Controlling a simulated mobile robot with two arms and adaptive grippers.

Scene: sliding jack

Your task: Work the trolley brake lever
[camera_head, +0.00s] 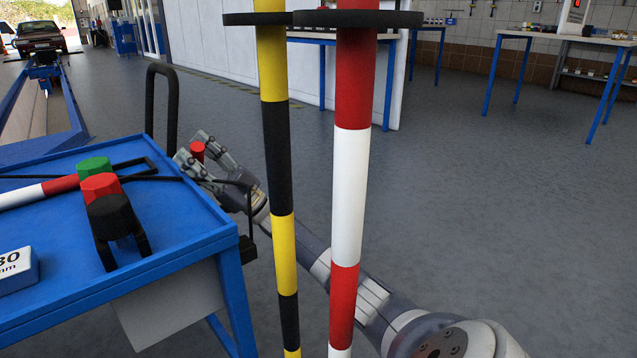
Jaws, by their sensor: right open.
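The blue trolley (170,205) stands at the left. A small red knob (198,153) shows just beyond its right edge, and it looks like the end of the brake lever; the rest of the lever is mostly hidden. My right gripper (203,150) is open, with its fingers on either side of the red knob. I cannot tell whether they touch it. My right arm comes in from the lower right, passing behind two striped poles. My left gripper is not in view.
A yellow-black pole (278,150) and a red-white pole (350,190) stand upright in front of my right arm. A black loop handle (173,100) rises behind. Floor at right is clear.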

